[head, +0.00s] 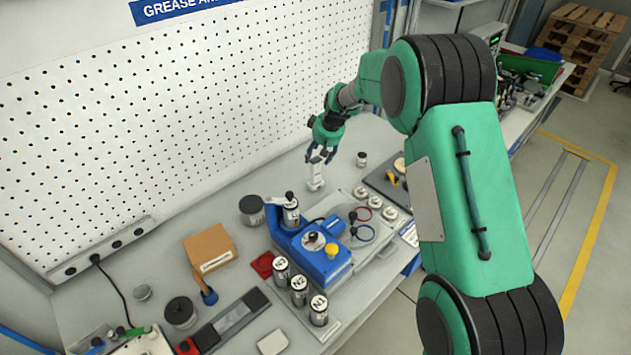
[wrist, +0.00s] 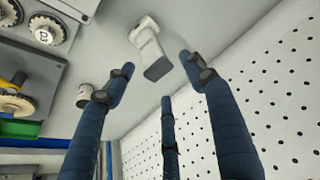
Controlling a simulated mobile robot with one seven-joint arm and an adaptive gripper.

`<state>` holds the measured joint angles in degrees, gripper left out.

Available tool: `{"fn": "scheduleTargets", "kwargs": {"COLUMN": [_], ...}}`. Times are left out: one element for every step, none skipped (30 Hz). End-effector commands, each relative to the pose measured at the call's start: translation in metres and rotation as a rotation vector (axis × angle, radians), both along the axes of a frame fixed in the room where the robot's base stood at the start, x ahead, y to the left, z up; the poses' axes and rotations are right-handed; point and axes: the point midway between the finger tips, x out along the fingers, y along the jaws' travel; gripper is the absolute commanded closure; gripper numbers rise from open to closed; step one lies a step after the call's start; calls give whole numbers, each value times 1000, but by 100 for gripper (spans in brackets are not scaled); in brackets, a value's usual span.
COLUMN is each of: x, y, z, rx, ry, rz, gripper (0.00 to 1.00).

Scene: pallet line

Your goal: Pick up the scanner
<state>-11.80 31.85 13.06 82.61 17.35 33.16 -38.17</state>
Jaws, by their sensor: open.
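The scanner (head: 316,182), a white handheld shape with a grey end, is on the bench near the pegboard in the head view. It also shows in the wrist view (wrist: 147,40), near the top middle, with its grey end toward my fingers. My gripper (head: 320,155) is just above the scanner in the head view. In the wrist view its dark blue fingers (wrist: 157,68) are spread open, with the scanner's grey end showing between and beyond the tips. Nothing is held. I cannot tell whether any finger touches the scanner.
A small white jar (head: 361,159) stands right of the scanner. A blue machine (head: 322,262) and a dark round can (head: 252,209) are nearer on the bench. The perforated wall panel (head: 180,110) rises close behind my gripper. Bare bench lies left of the scanner.

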Motion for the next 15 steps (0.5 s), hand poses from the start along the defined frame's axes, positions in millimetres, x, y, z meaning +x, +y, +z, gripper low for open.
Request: {"fn": "scheduleTargets", "kwargs": {"x": [0,0,0,0,0,0,0,0,0,1,1,2,2,3,4], "y": [0,0,0,0,0,0,0,0,0,0,0,1,1,1,2], "z": [0,0,0,0,0,0,0,0,-1,-3,-5,-7,-10,-12,-16], "rx": [0,0,0,0,0,0,0,0,0,0,-1,-1,-1,-1,-1], "ry": [0,0,0,0,0,0,0,0,0,0,1,1,1,1,1], "rz": [0,0,0,0,0,0,0,0,0,0,0,0,0,0,0], "gripper": [45,45,45,45,45,45,45,45,45,45,45,45,45,45,45]}}
